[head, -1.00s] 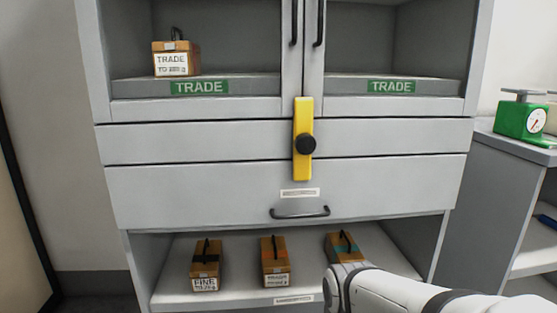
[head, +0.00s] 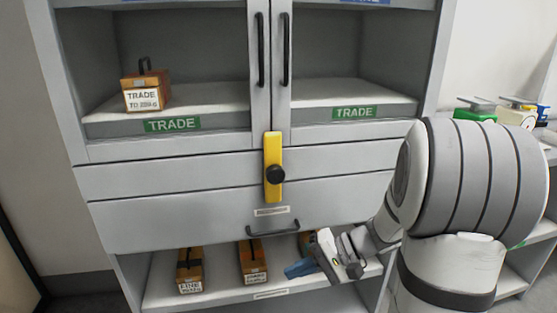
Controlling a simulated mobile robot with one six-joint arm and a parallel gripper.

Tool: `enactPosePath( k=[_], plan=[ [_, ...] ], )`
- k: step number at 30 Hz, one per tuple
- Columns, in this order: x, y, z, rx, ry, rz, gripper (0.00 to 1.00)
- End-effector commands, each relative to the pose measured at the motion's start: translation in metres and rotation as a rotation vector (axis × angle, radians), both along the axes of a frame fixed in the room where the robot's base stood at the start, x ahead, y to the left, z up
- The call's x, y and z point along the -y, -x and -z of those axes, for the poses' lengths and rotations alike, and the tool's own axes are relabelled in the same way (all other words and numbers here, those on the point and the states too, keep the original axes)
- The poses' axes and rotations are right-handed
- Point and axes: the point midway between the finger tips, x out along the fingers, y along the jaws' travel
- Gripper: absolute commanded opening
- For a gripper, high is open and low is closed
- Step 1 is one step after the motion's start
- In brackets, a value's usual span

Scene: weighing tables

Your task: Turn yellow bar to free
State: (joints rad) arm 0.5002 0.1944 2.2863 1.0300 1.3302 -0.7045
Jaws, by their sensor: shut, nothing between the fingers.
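The yellow bar (head: 273,152) stands upright on the front of the grey cabinet (head: 130,232), below the middle where the two doors meet. A round black knob (head: 275,175) sits on its lower half. The bar's top end reaches over the bottom of the door frames, and its lower end lies over the drawer fronts. My gripper (head: 290,270) is shut and empty, with blue fingers pointing left. In the picture it is below and slightly right of the bar, in front of the low shelf, apart from the bar. My arm comes in from the right.
Two black door handles (head: 260,50) (head: 284,48) are above the bar, and a drawer handle (head: 273,231) is below it. Wooden boxes (head: 190,270) (head: 252,262) stand on the low shelf; another box (head: 146,91) is behind the left door. A green scale (head: 474,110) stands at right.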

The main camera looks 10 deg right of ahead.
Motion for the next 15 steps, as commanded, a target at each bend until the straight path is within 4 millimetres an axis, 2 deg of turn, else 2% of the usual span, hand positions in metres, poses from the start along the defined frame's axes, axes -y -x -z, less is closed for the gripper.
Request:
enactPosePath(
  k=[1,3,6,10,12,15],
  plan=[
    [0.019,-0.019,-0.034,0.044,-0.084,0.079,0.00],
    [0.045,-0.042,-0.056,0.132,-0.182,0.182,0.00],
    [0.085,-0.067,-0.080,0.254,-0.276,0.318,0.00],
    [0.125,-0.084,-0.097,0.372,-0.336,0.445,0.00],
    [0.138,-0.089,-0.101,0.411,-0.349,0.484,0.00],
    [0.144,-0.094,-0.103,0.438,-0.356,0.508,0.00]
  ],
)
